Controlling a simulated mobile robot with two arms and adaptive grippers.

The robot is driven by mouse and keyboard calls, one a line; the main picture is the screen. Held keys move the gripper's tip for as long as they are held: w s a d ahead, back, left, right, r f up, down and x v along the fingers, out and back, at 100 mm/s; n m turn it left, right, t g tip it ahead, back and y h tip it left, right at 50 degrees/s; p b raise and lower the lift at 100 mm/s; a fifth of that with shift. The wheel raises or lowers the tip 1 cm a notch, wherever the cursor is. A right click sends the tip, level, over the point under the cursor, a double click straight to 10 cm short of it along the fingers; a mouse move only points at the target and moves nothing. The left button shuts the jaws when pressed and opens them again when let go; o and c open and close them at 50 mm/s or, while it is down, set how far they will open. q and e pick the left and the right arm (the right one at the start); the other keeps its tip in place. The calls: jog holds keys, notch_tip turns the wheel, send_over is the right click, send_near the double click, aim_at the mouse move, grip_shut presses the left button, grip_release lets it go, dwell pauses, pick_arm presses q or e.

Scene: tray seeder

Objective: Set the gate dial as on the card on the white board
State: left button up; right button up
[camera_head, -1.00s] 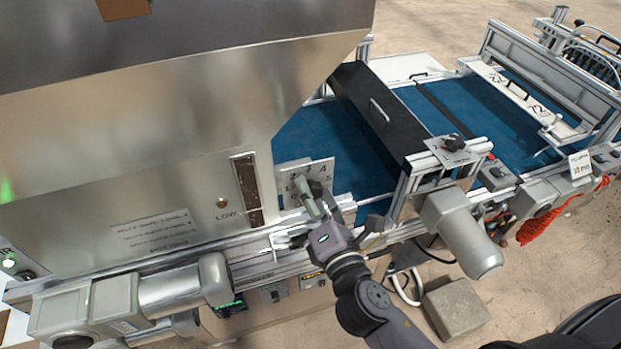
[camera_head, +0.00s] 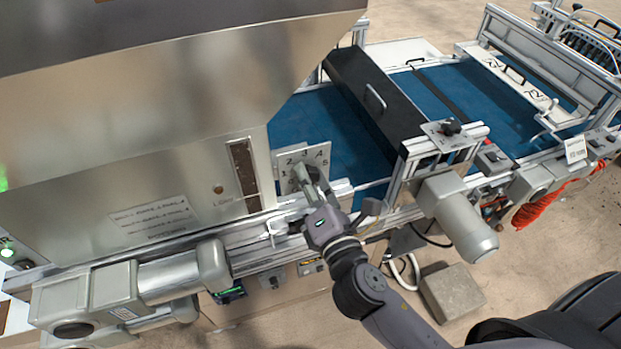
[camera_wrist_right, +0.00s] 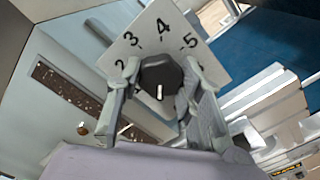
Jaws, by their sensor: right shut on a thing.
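The gate dial has a pale square plate (camera_head: 311,155) with black numerals on the seeder's side, below the big metal hopper. In the right wrist view the plate (camera_wrist_right: 176,44) shows 2, 3, 4 and 5 around a dark faceted knob (camera_wrist_right: 160,78). A short white mark on the knob lies toward the lower side of that picture. My right gripper (camera_head: 308,177) is shut on the knob, one finger on each side; its fingers also show in the wrist view (camera_wrist_right: 159,66). The white board with its card is not identifiable in these frames. My left gripper is out of view.
The metal hopper (camera_head: 120,120) with a narrow dark window (camera_head: 243,172) stands close left of the dial. A blue belt (camera_head: 350,140) and a black cover (camera_head: 365,95) lie behind and right. A grey motor (camera_head: 455,215) sticks out at right.

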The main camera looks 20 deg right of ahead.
jog(key=shift+c, duration=0.7)
jog(key=shift+f+m, duration=0.1)
jog(key=shift+m, duration=0.2)
jog(key=shift+m, duration=8.6)
jog(key=o, duration=1.2)
jog(key=shift+c, duration=0.2)
